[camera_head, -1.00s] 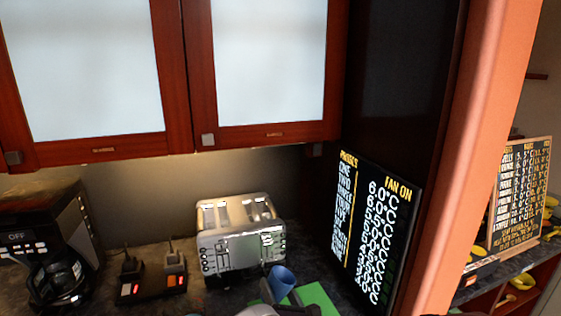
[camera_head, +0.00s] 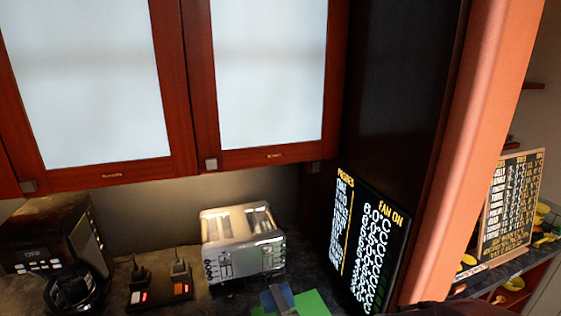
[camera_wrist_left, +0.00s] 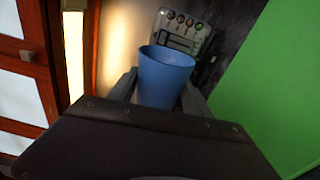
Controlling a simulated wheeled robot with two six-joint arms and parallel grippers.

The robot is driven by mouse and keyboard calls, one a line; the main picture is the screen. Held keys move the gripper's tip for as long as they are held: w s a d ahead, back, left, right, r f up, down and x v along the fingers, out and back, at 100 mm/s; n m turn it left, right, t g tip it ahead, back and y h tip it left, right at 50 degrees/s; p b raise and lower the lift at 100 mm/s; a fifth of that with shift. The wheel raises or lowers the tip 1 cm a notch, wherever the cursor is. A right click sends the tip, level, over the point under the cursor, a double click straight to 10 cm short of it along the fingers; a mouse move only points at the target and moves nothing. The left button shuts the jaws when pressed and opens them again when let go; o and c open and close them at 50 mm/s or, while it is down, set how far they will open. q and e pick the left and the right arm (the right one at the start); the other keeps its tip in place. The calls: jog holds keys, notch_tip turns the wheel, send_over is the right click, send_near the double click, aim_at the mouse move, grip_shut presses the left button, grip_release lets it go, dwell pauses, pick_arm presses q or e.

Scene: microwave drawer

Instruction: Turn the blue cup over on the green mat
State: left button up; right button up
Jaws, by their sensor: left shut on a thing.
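The green mat (camera_head: 313,304) lies just right of the cup in the head view and fills the right of the left wrist view (camera_wrist_left: 282,85). My right gripper is not in view.
A silver toaster (camera_head: 241,243) stands behind the cup. A black coffee maker (camera_head: 55,255) and a small device with lit switches (camera_head: 160,289) are on the left. A black menu board (camera_head: 370,240) stands right of the mat, and wall cabinets (camera_head: 265,80) hang above.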

pick_arm(q)
jog(key=shift+m, duration=0.5)
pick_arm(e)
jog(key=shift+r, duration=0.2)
pick_arm(q)
jog(key=m+p, duration=0.2)
jog(key=m, duration=0.2)
jog(key=shift+r, duration=0.2)
jog(key=shift+f+m, duration=0.25)
jog(key=shift+m, duration=0.85)
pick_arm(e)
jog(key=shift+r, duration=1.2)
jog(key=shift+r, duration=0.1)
pick_arm(q)
jog(key=shift+r+m+t+p, duration=0.2)
jog(key=shift+m+t+p, duration=0.3)
jog(key=shift+m, duration=0.7)
jog(key=m, duration=0.4)
jog(key=shift+f+h+p, duration=0.15)
jog(key=shift+h+p, duration=0.15)
jog(key=n, duration=0.2)
jog(key=shift+f+n+b, duration=0.15)
jog(key=shift+n+b, duration=0.25)
jog(key=n, duration=0.3)
jog(key=shift+n+g, duration=0.3)
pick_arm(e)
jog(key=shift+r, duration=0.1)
